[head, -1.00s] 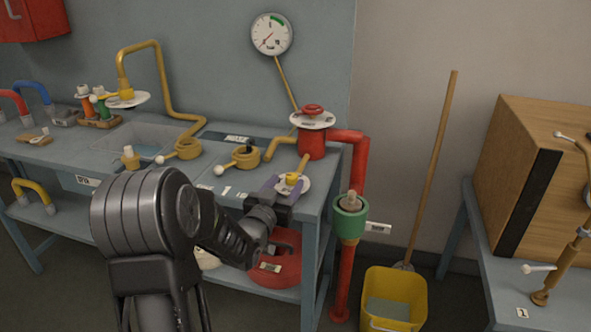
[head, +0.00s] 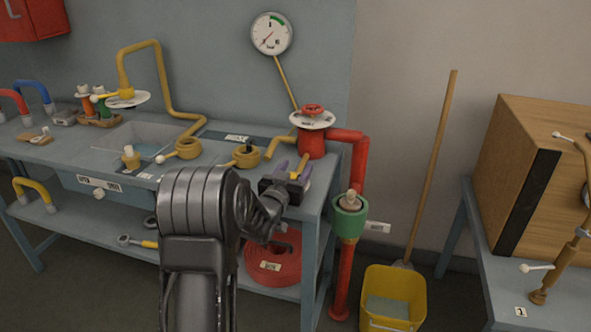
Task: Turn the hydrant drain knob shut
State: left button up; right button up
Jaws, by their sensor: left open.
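The red hydrant body (head: 312,143) stands at the right end of the bench, with a red handwheel (head: 312,110) above a white dial disc (head: 326,119). A short brass drain pipe (head: 302,160) comes down from its front. My left gripper (head: 292,171) is open at the lower end of this pipe, its purple fingers on either side. The small yellow drain knob and its white disc, seen there earlier, are now mostly hidden by the gripper. I cannot tell whether the fingers touch the knob. My right gripper is out of view.
Brass valves with white-tipped levers (head: 246,156) sit left on the bench (head: 60,150). A red pipe with a green collar (head: 350,218) stands close right of the bench. A yellow bucket (head: 394,298) and a broom stand beyond it. A red hose coil (head: 272,262) lies below.

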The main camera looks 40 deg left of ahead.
pick_arm(q)
jog(key=shift+c, duration=0.2)
grip_shut()
dwell(0.3)
jog(key=b, duration=0.1)
jog(key=m+h+b, duration=0.1)
jog(key=b, duration=0.1)
jog(key=shift+f, duration=0.25)
jog(key=shift+d+r+m+h, duration=0.2)
jog(key=shift+m+h, duration=0.1)
jog(key=shift+h, duration=0.4)
